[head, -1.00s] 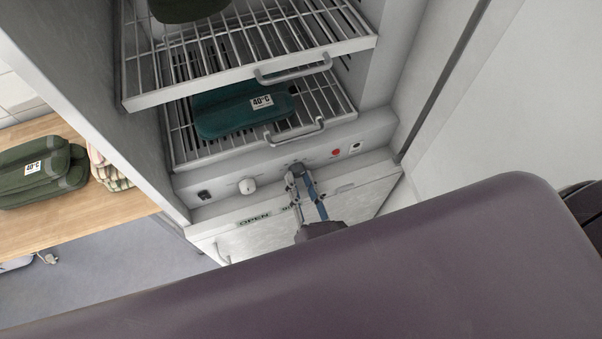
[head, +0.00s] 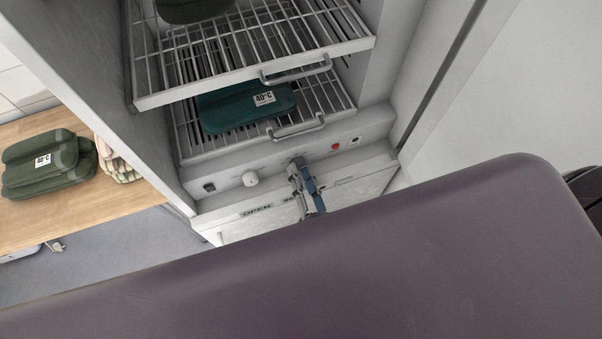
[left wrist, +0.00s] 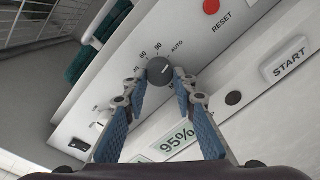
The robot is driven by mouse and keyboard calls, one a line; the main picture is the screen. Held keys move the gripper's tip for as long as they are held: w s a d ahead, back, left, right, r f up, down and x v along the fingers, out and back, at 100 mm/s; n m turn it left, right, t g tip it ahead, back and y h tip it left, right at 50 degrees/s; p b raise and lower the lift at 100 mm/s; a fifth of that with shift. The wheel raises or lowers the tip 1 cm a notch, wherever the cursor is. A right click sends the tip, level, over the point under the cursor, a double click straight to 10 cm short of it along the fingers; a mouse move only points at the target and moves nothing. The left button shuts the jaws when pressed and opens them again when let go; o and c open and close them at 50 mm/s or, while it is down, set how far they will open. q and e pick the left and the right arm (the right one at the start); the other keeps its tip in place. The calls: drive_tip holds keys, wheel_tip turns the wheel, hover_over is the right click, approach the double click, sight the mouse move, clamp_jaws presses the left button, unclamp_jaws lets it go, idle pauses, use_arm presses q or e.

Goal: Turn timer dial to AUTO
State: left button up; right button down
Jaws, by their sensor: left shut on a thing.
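The timer dial (left wrist: 159,69) is a dark round knob on the white control panel, with a small light mark on its face. Printed marks including 60 and AUTO (left wrist: 177,46) lie around its upper side. The light mark points to the upper right, roughly toward AUTO; I cannot tell whether it lines up exactly. My left gripper (left wrist: 159,78) has its two fingers on either side of the dial and is shut on it. In the head view my left gripper (head: 297,170) is at the panel and hides the dial. My right gripper is not in view.
A red RESET button (left wrist: 211,6) and a START button (left wrist: 286,60) are beside the dial. A pale knob (head: 250,179) and a dark switch (head: 209,187) sit left on the panel. Wire shelves (head: 262,81) with handles jut out above. A wooden bench (head: 120,195) stands left.

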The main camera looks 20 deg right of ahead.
use_arm(q)
drive_tip(key=o, duration=1.2)
drive_tip(key=shift+c, duration=0.2)
drive_tip(key=s, duration=1.2)
drive_tip(key=shift+r, duration=0.25)
